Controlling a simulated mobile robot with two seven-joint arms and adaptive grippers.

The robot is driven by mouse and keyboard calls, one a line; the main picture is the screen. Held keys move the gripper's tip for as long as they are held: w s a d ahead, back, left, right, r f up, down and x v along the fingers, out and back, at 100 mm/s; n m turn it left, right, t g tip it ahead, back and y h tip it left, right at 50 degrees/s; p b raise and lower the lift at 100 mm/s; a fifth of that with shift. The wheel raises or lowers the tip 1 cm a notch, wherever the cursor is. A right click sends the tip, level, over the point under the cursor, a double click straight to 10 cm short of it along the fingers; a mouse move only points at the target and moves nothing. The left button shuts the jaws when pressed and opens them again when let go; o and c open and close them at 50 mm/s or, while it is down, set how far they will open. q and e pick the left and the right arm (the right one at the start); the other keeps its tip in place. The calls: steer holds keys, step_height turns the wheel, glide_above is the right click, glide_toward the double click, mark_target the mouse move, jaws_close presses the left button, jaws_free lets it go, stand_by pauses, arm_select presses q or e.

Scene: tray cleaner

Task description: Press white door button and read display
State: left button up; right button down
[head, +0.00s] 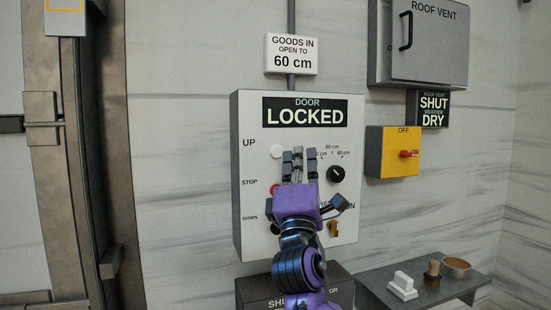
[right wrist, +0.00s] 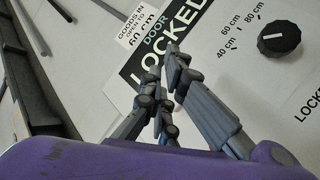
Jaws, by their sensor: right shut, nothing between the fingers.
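The white button (head: 277,151) is beside the UP label on the grey-white door control panel (head: 247,120). The display (head: 305,112) at the panel's top reads DOOR LOCKED; it also shows tilted in the right wrist view (right wrist: 158,52). My right gripper (head: 298,154) is shut and empty in front of the panel, its fingertips just right of the white button and below the display. I cannot tell if they touch the panel. In the right wrist view the fingers (right wrist: 167,75) point at the display, and the white button does not show there. My left gripper is not in view.
A red stop button (head: 274,189) is partly behind my gripper. A black knob (head: 336,174) with a cm scale is right of it. A yellow switch box (head: 390,165) and a shelf (head: 430,294) are further right. The door frame (head: 95,150) stands left.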

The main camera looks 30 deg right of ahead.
mark_target(277, 151)
steer(key=w, duration=0.3)
steer(key=shift+d+r, duration=0.1)
steer(key=shift+d, duration=0.3)
stand_by(0.7)
stand_by(0.4)
steer(key=shift+w+d+b, duration=0.1)
steer(key=shift+w+b, duration=0.2)
steer(key=shift+w, duration=0.1)
